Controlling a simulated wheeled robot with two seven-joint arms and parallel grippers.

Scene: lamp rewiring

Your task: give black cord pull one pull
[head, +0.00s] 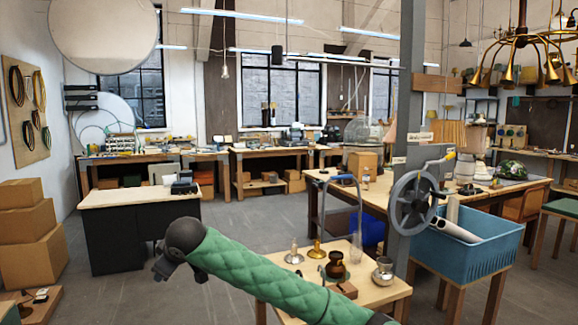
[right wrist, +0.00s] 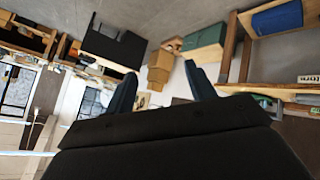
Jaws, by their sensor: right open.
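A small black cylinder (head: 277,55) hangs on a thin cord in front of the back windows in the head view. I cannot tell for sure whether it is the black cord pull. My right arm in its green sleeve crosses the lower middle of the head view, and its black joint is well below and left of that cylinder. The fingers cannot be made out there. In the right wrist view my right gripper (right wrist: 161,85) is open, with two dark blue fingers apart and nothing between them. My left gripper is not in view.
A small wooden table (head: 387,292) with lamp parts stands beside my right arm. A grey post with a hand wheel (head: 414,202) and a blue bin (head: 465,250) stand at right. A black cabinet (head: 120,240) and stacked boxes (head: 32,255) stand at left.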

